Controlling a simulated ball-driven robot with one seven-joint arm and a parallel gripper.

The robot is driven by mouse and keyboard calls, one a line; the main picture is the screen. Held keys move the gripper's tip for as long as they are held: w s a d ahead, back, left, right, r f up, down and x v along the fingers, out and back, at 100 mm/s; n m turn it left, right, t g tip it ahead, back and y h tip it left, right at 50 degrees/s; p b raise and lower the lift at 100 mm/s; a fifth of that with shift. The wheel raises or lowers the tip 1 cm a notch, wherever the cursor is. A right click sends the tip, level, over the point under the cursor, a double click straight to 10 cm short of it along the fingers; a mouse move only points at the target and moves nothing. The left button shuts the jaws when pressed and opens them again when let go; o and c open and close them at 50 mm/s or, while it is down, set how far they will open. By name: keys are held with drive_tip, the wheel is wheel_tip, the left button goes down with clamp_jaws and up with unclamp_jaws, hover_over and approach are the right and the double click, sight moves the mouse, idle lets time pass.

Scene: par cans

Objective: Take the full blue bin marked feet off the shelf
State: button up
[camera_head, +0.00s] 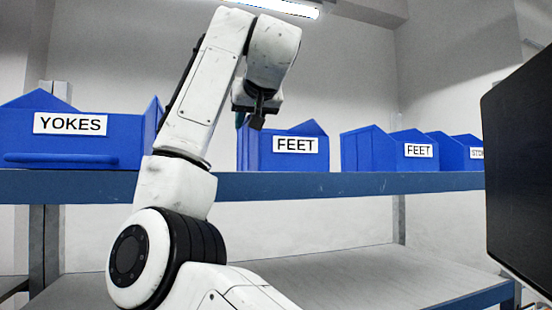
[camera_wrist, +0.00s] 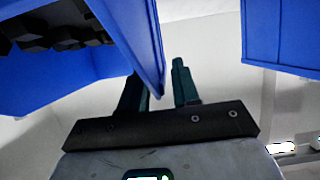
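Two blue bins marked FEET stand on the shelf (camera_head: 350,185) in the head view: a nearer one (camera_head: 262,160) in the middle and another (camera_head: 378,150) to its right. My gripper (camera_head: 250,118) is at the upper left edge of the middle one. In the wrist view, a blue bin (camera_wrist: 140,30) at the left holds dark blocks (camera_wrist: 55,37). Its side wall runs down between my two fingers (camera_wrist: 158,78), partly hiding the left one. A gap shows between the wall and the right finger. The contents of the right FEET bin are hidden.
A blue YOKES bin (camera_head: 75,147) stands at the left, and another labelled bin (camera_head: 470,150) at the far right. A second blue bin (camera_wrist: 285,35) shows at the wrist view's upper right. A dark panel (camera_head: 520,165) fills the right edge. The lower shelf (camera_head: 350,280) looks bare.

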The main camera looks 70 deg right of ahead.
clamp_jaws()
drive_tip(key=shift+r, duration=0.15)
idle(1.0)
